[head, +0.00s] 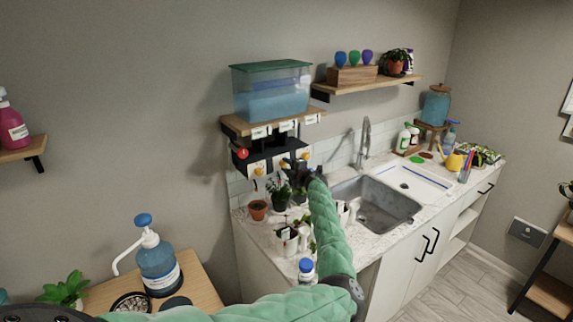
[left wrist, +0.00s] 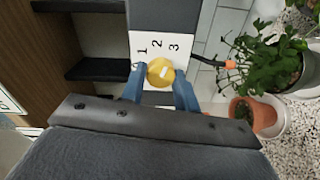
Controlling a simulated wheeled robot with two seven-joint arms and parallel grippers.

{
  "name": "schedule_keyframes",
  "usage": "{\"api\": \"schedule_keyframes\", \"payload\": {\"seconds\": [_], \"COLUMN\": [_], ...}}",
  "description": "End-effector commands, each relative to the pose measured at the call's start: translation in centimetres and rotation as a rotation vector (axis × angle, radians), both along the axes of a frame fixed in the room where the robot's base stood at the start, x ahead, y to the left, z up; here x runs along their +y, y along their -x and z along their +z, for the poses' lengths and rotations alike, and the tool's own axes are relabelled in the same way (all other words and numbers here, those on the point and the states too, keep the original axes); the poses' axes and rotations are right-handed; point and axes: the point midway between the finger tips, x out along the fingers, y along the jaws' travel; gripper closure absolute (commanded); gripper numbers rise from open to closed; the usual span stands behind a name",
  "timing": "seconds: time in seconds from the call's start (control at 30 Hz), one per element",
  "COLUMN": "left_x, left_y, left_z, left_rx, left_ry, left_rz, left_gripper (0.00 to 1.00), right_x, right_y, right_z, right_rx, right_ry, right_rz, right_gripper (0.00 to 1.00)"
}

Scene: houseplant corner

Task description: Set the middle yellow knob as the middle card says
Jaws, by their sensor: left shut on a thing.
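A dark valve box hangs under the shelf below the water tank. In the head view a left yellow knob (head: 258,171) and a right yellow knob (head: 306,156) show on it. My left gripper (head: 289,165) is between them and largely hides the middle place. In the left wrist view the blue fingers of my left gripper (left wrist: 160,88) are shut on the yellow knob (left wrist: 160,72). Its white dial plate (left wrist: 146,42) shows 1, 2 and 3; the knob's setting is unclear. The middle card (head: 287,126) is on the shelf edge, too small to read. My right gripper is out of view.
The tank (head: 270,95) stands on the shelf above. A red knob (head: 241,154) is at the box's left end. A terracotta pot (head: 257,210) and other potted plants stand on the counter below, close to my left arm. The sink (head: 380,205) is to the right.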

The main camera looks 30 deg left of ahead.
Motion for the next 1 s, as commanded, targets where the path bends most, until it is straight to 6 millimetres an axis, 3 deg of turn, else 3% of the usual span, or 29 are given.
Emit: {"api": "schedule_keyframes", "payload": {"seconds": [0.4,0.97,1.0], "left_x": [-0.11,-0.12,-0.12], "left_y": [-0.09,-0.09,-0.09], "left_z": [0.05,-0.02,-0.02], "left_rx": [0.176,0.201,0.201], "left_ry": [-0.072,-0.084,-0.084], "left_rz": [-0.002,-0.002,-0.002], "left_gripper": [0.92,0.92,0.64], "right_x": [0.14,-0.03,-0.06], "right_y": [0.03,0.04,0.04], "right_z": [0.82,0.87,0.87], "right_rx": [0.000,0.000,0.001], "right_ry": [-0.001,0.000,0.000], "right_rz": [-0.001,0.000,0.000], "right_gripper": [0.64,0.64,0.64]}}
